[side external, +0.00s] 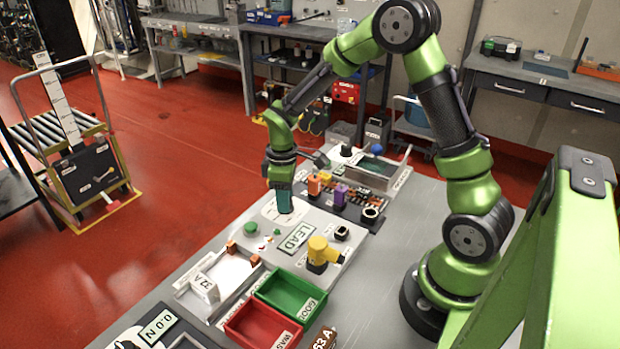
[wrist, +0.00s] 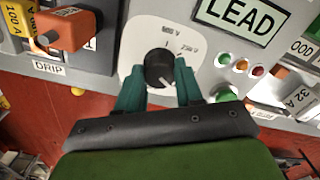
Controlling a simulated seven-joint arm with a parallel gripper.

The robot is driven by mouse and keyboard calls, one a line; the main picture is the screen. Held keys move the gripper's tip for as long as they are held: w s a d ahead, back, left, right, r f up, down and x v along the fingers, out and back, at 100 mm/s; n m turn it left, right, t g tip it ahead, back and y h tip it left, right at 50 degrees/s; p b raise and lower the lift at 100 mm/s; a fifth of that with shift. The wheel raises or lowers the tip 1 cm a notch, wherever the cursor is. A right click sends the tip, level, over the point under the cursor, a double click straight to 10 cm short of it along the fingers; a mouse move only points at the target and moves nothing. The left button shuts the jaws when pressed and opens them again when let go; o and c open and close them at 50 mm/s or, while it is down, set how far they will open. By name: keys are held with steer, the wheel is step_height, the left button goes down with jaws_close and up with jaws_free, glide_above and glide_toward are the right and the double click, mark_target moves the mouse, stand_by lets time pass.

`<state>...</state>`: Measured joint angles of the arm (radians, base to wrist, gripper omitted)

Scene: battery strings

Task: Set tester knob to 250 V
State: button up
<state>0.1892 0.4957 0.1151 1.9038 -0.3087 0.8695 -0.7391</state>
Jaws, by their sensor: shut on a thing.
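The tester knob (wrist: 158,68) is black and round, on a white dial plate (wrist: 135,38) with printed marks in the wrist view. One mark at the upper right seems to read 250 V; another at the top is harder to read. My gripper (wrist: 159,78) has its two teal fingers on either side of the knob and is shut on it. In the side external view my gripper (side external: 284,203) points down onto the white dial plate (side external: 270,212), and its fingers hide the knob. I cannot tell exactly which mark the knob points at.
A LEAD label (wrist: 240,16), small coloured lamps (wrist: 241,65) and a green button (wrist: 226,94) lie right of the dial in the wrist view. An orange part (wrist: 70,28) stands left. Red (side external: 262,322) and green bins (side external: 291,297) sit in front in the side view.

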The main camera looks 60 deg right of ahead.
steer(key=n, duration=0.3)
steer(key=shift+n, duration=1.3)
steer(key=shift+n, duration=0.8)
steer(key=n, duration=0.4)
